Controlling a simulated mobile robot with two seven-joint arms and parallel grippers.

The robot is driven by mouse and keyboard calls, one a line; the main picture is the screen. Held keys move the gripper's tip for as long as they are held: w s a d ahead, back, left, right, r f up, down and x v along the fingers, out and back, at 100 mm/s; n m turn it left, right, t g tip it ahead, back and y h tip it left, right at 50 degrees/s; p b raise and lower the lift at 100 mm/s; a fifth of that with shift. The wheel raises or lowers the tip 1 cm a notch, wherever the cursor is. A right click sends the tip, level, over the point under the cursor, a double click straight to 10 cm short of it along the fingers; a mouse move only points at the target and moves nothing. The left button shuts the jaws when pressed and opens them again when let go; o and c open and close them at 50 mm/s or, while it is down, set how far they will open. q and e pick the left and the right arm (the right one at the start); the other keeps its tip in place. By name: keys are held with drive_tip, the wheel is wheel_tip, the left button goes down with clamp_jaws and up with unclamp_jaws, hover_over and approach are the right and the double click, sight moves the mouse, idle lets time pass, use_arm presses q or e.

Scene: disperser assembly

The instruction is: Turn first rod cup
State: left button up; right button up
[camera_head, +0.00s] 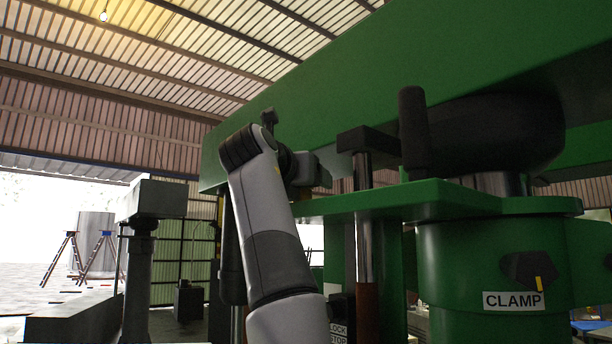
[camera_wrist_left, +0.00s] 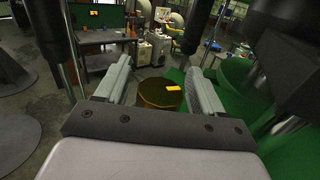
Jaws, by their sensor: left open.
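The round cup (camera_wrist_left: 160,95), dark brown with a small yellow mark on top, lies between the two fingers of my left gripper (camera_wrist_left: 160,68) in the left wrist view. The fingers are spread, with a visible gap on each side of the cup. In the head view my left arm rises from the bottom middle, and its gripper (camera_head: 312,171) is at the green machine (camera_head: 420,95), partly hidden by the arm. I cannot make out the cup in the head view. My right gripper is in neither view.
A chrome rod (camera_head: 363,220) with a dark top block (camera_head: 366,140) stands just right of my left arm. The green clamp housing (camera_head: 470,255) is further right. A grey pillar (camera_head: 137,270) stands at left. A workbench (camera_wrist_left: 103,62) shows beyond the gripper.

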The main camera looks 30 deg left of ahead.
use_arm(q)
drive_tip(key=c, duration=1)
drive_tip(key=shift+o, duration=0.2)
drive_tip(key=shift+h, duration=0.3)
drive_tip(key=m+h, duration=0.1)
drive_tip(key=h, duration=0.1)
drive_tip(key=m+h+b, duration=0.1)
drive_tip(key=m+h, duration=0.1)
drive_tip(key=h, duration=0.1)
drive_tip(key=shift+d+m, duration=0.2)
drive_tip(key=shift+m, duration=0.1)
drive_tip(key=m+h, duration=0.2)
drive_tip(key=h, duration=0.2)
drive_tip(key=shift+d+r+m+g, duration=0.15)
drive_tip(key=shift+d+m+g, duration=0.1)
drive_tip(key=shift+m+g, duration=0.15)
drive_tip(key=m+g+h, duration=0.1)
drive_tip(key=h, duration=0.1)
drive_tip(key=m+g+h, duration=0.1)
drive_tip(key=h, duration=0.1)
drive_tip(key=m+g+h, duration=0.1)
drive_tip(key=m, duration=0.1)
drive_tip(key=shift+s+d+h+p, duration=0.2)
drive_tip(key=shift+d+h+p, duration=0.1)
drive_tip(key=shift+h+p, duration=0.1)
drive_tip(key=shift+d+m+g+h, duration=0.1)
drive_tip(key=shift+m+g+h, duration=0.9)
drive_tip(key=shift+g, duration=0.2)
